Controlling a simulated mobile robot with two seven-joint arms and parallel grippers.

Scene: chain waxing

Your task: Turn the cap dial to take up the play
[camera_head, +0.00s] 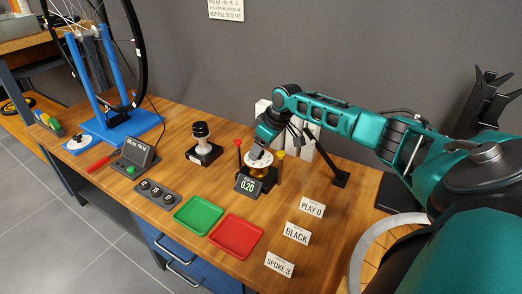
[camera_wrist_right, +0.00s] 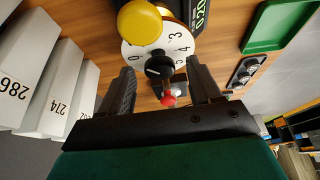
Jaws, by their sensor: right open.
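The cap dial (camera_head: 261,158) is a white disc with black numbers on a small black-based stand. In the right wrist view the dial (camera_wrist_right: 137,50) shows 0 and several other numbers, with a black knob (camera_wrist_right: 159,67) at its centre. My right gripper (camera_head: 262,147) is over the dial from above. In its wrist view the open fingers (camera_wrist_right: 164,82) stand on either side of the knob, with gaps. I cannot tell if they touch the dial. The display (camera_head: 247,185) in front reads 0.20. A card (camera_head: 312,207) reads PLAY 0. My left gripper is not in view.
A red-topped post (camera_head: 238,143) and a yellow-topped post (camera_head: 281,154) flank the dial closely. White numbered blocks (camera_wrist_right: 28,72) stand close beside the gripper. Green (camera_head: 198,215) and red (camera_head: 237,236) trays lie in front. A wheel stand (camera_head: 110,122) is at far left.

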